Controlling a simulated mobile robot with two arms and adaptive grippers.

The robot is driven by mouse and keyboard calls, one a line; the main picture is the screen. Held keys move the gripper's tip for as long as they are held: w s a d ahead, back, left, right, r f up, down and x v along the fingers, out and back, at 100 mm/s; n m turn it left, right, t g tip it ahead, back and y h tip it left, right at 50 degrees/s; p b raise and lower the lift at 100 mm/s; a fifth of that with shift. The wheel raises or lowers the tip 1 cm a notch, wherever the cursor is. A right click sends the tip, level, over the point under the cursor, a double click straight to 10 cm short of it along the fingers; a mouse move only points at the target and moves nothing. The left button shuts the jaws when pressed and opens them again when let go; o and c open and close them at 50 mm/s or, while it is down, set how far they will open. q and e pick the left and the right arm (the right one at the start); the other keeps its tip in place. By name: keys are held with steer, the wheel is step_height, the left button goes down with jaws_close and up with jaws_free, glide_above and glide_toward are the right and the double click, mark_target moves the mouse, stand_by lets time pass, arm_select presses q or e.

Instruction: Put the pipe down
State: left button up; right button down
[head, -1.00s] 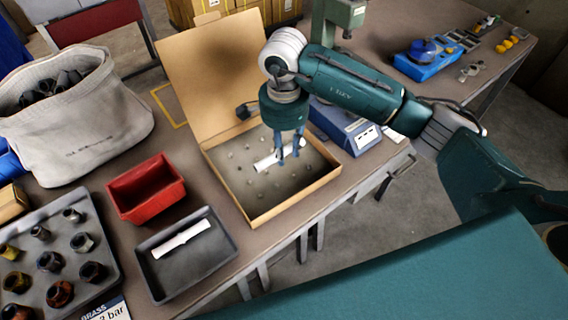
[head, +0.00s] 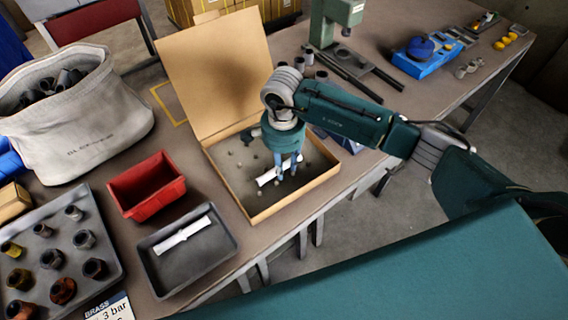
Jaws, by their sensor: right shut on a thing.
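A white, pipe-like strip (head: 265,178) is slanted across the open cardboard box (head: 257,213), low inside it. My right gripper (head: 287,175) points down into the box and is shut on this pipe around its middle, with the fingers hiding part of it. I cannot tell whether the pipe touches the box floor. A similar white strip (head: 183,235) lies in the dark grey tray (head: 165,282) at the lower left. My left gripper is not in view.
A red bin (head: 147,190) stands left of the box, and a grey tray of fittings (head: 100,245) is at far left. A grey cloth bag (head: 105,125) is behind. The box's raised lid (head: 205,75) stands at its back. A green machine (head: 325,22) is beyond.

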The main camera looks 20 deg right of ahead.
mark_target(284, 167)
steer(key=c, duration=1.4)
jaws_free()
steer(key=shift+r+p, duration=0.2)
steer(key=shift+p, duration=0.15)
steer(key=shift+r, duration=0.3)
step_height(284, 167, up, 11)
steer(key=b, duration=0.2)
steer(key=shift+s+r+b, duration=0.1)
steer(key=shift+r+b, duration=0.05)
steer(key=shift+b, duration=0.25)
